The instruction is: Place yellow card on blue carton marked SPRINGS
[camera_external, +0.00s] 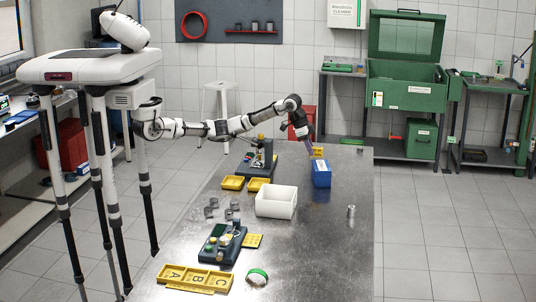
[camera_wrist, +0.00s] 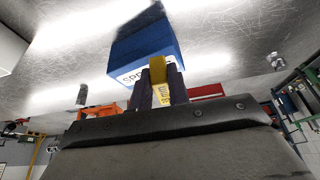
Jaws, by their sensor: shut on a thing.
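My gripper (camera_wrist: 160,92) is shut on the yellow card (camera_wrist: 158,72), which stands out between the two dark fingers and bears some dark lettering. The blue carton (camera_wrist: 145,48) is just beyond the fingertips in the wrist view. Its white label shows the start of a word, partly hidden by the fingers and card. In the external view the carton (camera_external: 321,175) stands on the metal table, and my gripper (camera_external: 308,143) is above and beside its far end. I cannot tell whether the card touches the carton.
A white open bin (camera_external: 276,202) stands to the carton's left front. A small metal cylinder (camera_external: 351,211) stands at right. Yellow trays (camera_external: 232,183) lie farther left.

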